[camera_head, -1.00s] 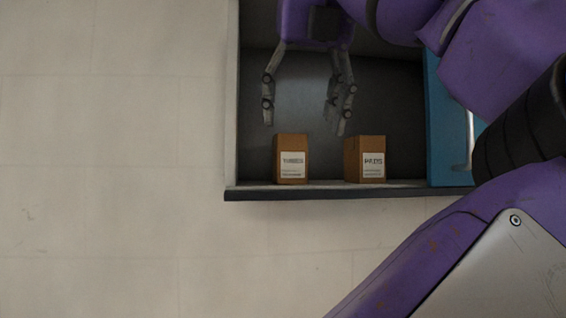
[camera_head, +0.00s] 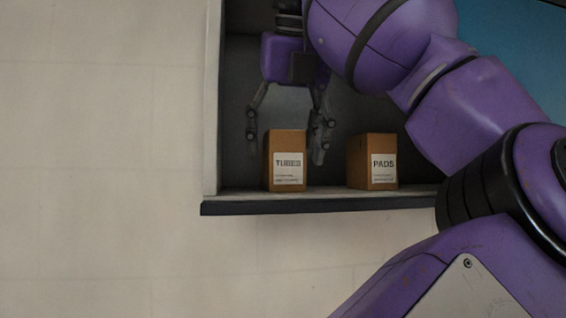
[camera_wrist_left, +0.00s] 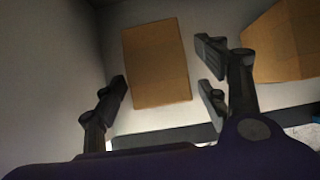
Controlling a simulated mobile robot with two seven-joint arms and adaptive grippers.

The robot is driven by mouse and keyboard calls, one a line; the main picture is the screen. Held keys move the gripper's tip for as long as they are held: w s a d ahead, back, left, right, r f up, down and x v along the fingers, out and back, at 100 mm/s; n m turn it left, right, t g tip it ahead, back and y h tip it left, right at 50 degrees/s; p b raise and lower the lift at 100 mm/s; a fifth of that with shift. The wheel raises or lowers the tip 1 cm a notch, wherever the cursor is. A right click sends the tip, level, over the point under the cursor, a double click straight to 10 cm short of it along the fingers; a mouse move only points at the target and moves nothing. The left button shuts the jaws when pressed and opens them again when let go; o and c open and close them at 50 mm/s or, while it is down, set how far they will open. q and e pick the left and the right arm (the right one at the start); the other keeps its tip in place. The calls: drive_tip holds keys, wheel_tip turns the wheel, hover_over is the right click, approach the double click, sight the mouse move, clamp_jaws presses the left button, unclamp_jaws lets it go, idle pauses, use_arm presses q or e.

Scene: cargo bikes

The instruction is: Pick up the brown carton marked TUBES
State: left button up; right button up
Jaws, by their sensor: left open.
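The brown carton marked TUBES (camera_head: 286,172) stands upright near the front edge of the cargo box, its white label facing the camera. My left gripper (camera_head: 286,138) is open, with one finger to the left of this carton and the other to its right, at the carton's upper part. In the left wrist view the TUBES carton (camera_wrist_left: 157,60) shows plain brown between and beyond the open fingers (camera_wrist_left: 164,88), with a gap on both sides. My right gripper is not in view.
The cargo box (camera_head: 212,110) has a pale left wall and a dark front rim (camera_head: 320,205). A blue surface (camera_head: 525,60) is at the upper right.

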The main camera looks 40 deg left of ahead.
use_arm(q)
drive_tip(key=x, duration=0.3)
drive_tip(key=shift+w+a, duration=0.15)
drive_tip(key=shift+c, duration=0.3)
drive_tip(key=c, duration=1.4)
